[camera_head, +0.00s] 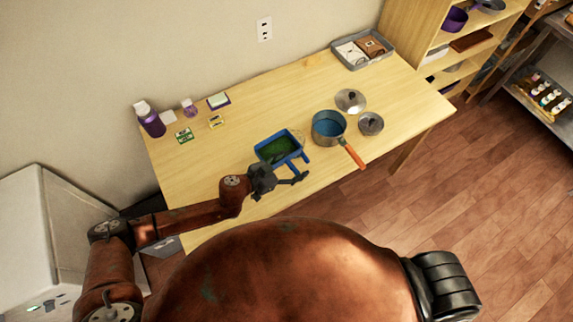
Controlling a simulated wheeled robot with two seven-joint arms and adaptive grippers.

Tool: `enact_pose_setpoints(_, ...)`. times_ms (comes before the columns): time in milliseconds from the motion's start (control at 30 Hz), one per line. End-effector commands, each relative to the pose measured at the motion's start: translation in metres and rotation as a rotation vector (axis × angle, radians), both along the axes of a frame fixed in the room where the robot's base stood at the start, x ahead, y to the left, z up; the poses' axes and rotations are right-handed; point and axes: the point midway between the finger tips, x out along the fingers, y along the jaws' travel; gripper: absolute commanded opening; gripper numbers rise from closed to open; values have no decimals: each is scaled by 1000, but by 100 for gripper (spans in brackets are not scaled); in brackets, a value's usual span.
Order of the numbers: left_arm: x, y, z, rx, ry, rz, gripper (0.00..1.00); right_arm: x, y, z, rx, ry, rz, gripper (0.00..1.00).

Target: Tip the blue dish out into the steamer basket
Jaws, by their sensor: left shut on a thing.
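The blue dish (262,152) is a rectangular tray with green contents inside it. It is near the front middle of the table, and I cannot tell whether it touches the tabletop. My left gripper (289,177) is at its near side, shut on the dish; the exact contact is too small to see. Just right of the dish stands a grey pot (317,131) with a blue inside and an orange handle pointing toward me. I cannot make out whether a steamer basket sits in the pot. My right gripper is not in view.
Two lids (351,101) (371,124) lie right of the pot. A grey tray (337,50) with packets is at the table's back right. A purple bottle (151,122) and small boxes (185,136) stand at the left. The table (265,98) is clear at the back middle.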

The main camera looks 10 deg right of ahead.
Motion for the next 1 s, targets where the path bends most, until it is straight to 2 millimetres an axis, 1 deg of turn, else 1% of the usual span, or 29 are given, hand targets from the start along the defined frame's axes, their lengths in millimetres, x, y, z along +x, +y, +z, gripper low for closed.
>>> enact_pose_setpoints(33, -1, -4, 4, -2, -3, -2, 29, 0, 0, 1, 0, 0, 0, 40)
enact_pose_setpoints(233, -2, -14, 8, -2, -3, -1, 29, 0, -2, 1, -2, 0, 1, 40)
enact_pose_setpoints(567, -4, -19, 11, 0, -4, 1, 29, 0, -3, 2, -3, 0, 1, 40)
enact_pose_setpoints(667, -3, -20, 15, -3, -4, 11, 29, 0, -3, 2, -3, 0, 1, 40)
enact_pose_setpoints(767, -1, -20, 26, -3, -3, 40, 29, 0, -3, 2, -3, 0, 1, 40)
enact_pose_setpoints(867, 3, -17, 41, -5, -3, 87, 29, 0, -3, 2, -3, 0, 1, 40)
enact_pose_setpoints(1000, 12, -6, 64, -5, -1, 177, 29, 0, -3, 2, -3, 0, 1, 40)
